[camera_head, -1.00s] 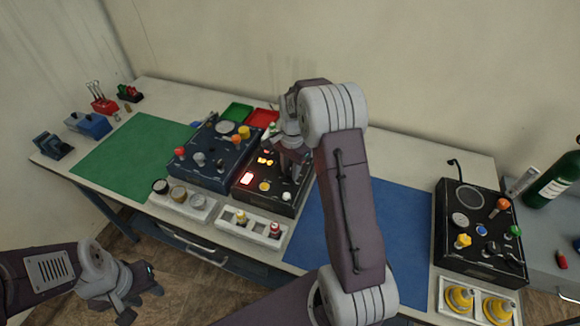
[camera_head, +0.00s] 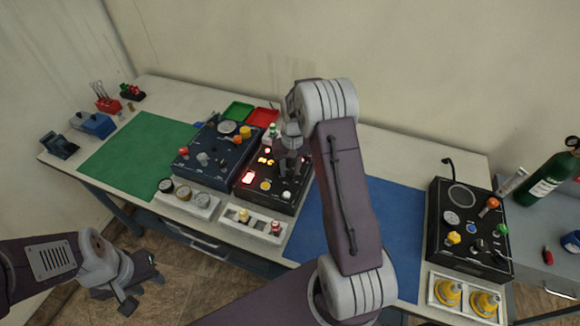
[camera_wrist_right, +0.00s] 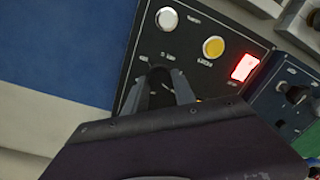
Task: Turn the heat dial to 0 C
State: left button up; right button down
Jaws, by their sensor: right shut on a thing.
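The black heat box (camera_head: 277,202) stands mid-table in the head view, with a lit red display (camera_head: 248,177), a yellow button (camera_head: 265,185) and a white button (camera_head: 286,195). My right gripper (camera_head: 289,163) is over its right part. In the right wrist view its fingers (camera_wrist_right: 160,92) are shut around a dark knob (camera_wrist_right: 160,78) on the black panel, which I take to be the heat dial. The fingers hide most of the knob, and its pointer and scale are not readable. My left gripper (camera_head: 138,284) is open and empty, off the table's front edge.
A dark blue box (camera_head: 213,177) stands close left of the black box. White trays with vials (camera_head: 250,226) and round pieces (camera_head: 190,201) lie in front. Another black box (camera_head: 466,252) stands right. The blue mat (camera_head: 385,225) and green mat (camera_head: 140,150) are clear.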

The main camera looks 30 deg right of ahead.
aim_at(290, 170)
jog(key=n, duration=0.2)
jog(key=n+p, duration=0.1)
jog(key=n, duration=0.2)
jog(key=shift+w+r+n, duration=0.15)
jog(key=shift+n, duration=0.15)
jog(key=n+p, duration=0.1)
jog(key=n, duration=0.3)
jog(key=shift+n, duration=0.6)
jog(key=c, duration=1)
grip_release()
jog(key=shift+c, duration=0.2)
jog(key=shift+g, duration=0.3)
notch_tip(290, 170, up, 9)
jog(key=b, duration=0.1)
jog(key=shift+d, duration=0.15)
jog(key=shift+w, duration=0.1)
